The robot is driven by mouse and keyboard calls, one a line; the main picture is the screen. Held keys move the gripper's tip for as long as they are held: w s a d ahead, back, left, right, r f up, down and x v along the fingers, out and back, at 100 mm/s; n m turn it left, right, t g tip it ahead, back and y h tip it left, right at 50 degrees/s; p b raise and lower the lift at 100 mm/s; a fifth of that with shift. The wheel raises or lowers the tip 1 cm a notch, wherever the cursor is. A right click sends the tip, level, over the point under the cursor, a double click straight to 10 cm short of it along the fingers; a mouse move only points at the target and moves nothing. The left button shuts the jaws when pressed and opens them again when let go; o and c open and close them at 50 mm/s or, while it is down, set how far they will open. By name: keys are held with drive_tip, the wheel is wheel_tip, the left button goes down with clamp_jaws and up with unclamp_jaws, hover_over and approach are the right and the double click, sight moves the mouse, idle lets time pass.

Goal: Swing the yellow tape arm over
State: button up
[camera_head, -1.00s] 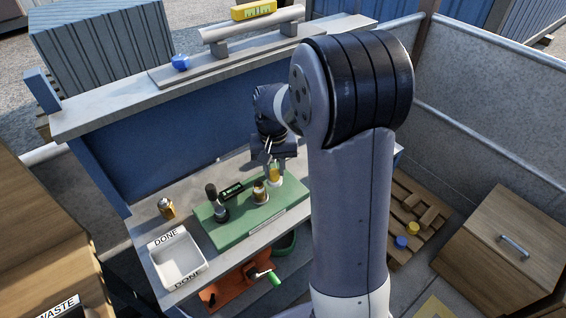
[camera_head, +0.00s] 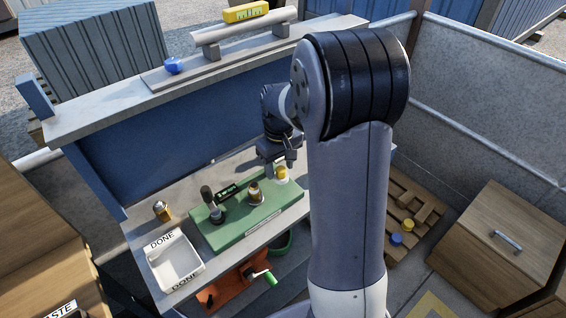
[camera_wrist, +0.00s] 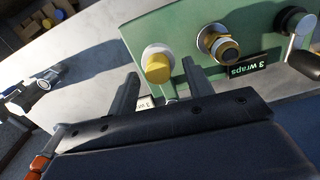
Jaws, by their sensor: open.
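The yellow-topped white cylinder (camera_head: 282,174), which I take for the tape on its arm, stands at the right end of the green board (camera_head: 249,220). In the wrist view its round yellow top (camera_wrist: 158,66) lies just beyond and between my fingertips, with a thin pale stalk below it. My gripper (camera_wrist: 160,78) is open, one finger to each side; contact cannot be told. In the head view my gripper (camera_head: 277,166) is right over the cylinder and partly covers it. A brass fitting (camera_wrist: 219,43) stands beside it on the board, next to a "3 wraps" label.
A black-knobbed post (camera_head: 212,204) stands at the board's left. A white DONE tray (camera_head: 174,263) and a small yellow-brown item (camera_head: 161,210) are on the bench further left. An orange tool (camera_head: 232,288) with a green handle is below the front edge.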

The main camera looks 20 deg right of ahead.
drive_tip(key=shift+r+p, duration=2.45)
drive_tip(key=shift+r, duration=0.65)
drive_tip(key=shift+f, duration=0.1)
wheel_tip(320, 180, up, 11)
drive_tip(key=b, duration=0.1)
drive_tip(key=shift+f, duration=0.15)
wheel_tip(320, 180, down, 14)
drive_tip(key=shift+r+b, duration=0.25)
drive_tip(key=shift+b, duration=0.5)
drive_tip(key=shift+f+b, duration=0.55)
drive_tip(key=shift+f, duration=0.2)
